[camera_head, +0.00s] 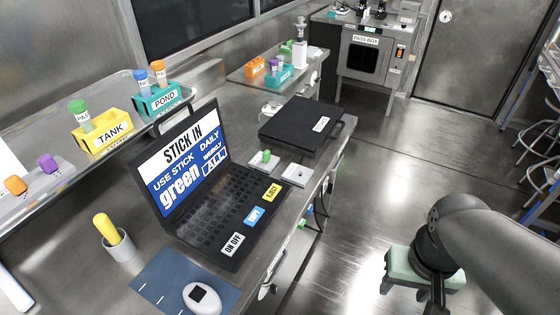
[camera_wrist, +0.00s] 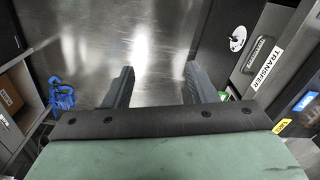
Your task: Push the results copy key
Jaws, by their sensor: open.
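A black laptop (camera_head: 225,200) stands open on the metal bench in the head view. Its screen (camera_head: 183,155) reads "STICK IN", "USE STICK green", "DAILY", "WEEKLY" and "ALL". Along the near right edge of its keyboard lie a blue key (camera_head: 255,217), whose small label I cannot read surely, a yellow EJECT key (camera_head: 272,193) and a white ON OFF key (camera_head: 233,244). My gripper (camera_wrist: 158,84) is open and empty in the wrist view, its two dark fingers apart over the floor. In the head view my gripper's green body hangs right of the bench, well away from the laptop.
A black case (camera_head: 302,124) lies beyond. A white mouse (camera_head: 202,298) rests on a blue mat (camera_head: 168,284) in front. A cup (camera_head: 118,246) holds a yellow-handled item.

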